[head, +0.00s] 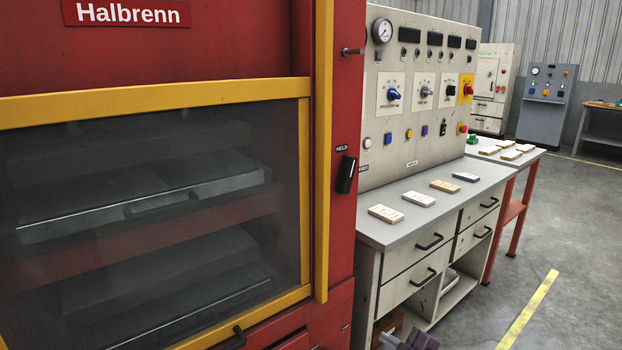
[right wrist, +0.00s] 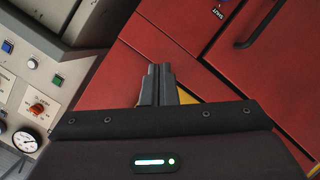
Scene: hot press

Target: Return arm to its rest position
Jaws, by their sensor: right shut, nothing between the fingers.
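My right gripper (head: 408,341) shows only in part at the bottom edge of the head view, low in front of the bench drawers. In the right wrist view its two fingers (right wrist: 158,72) are together with nothing between them, in front of red panels. The red hot press (head: 343,230) fills the left of the head view. Its yellow-framed window door (head: 308,190) is down over the dark platens. A black switch (head: 346,175) below a "HELD" label is on the press's right post. My left gripper is not in view.
A grey bench (head: 385,236) with drawers stands right of the press, with several small sample plates on top. A control panel (head: 420,150) with dials and knobs rises behind it. A red-legged table (head: 510,212) stands farther back. The floor (head: 575,240) at the right is clear.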

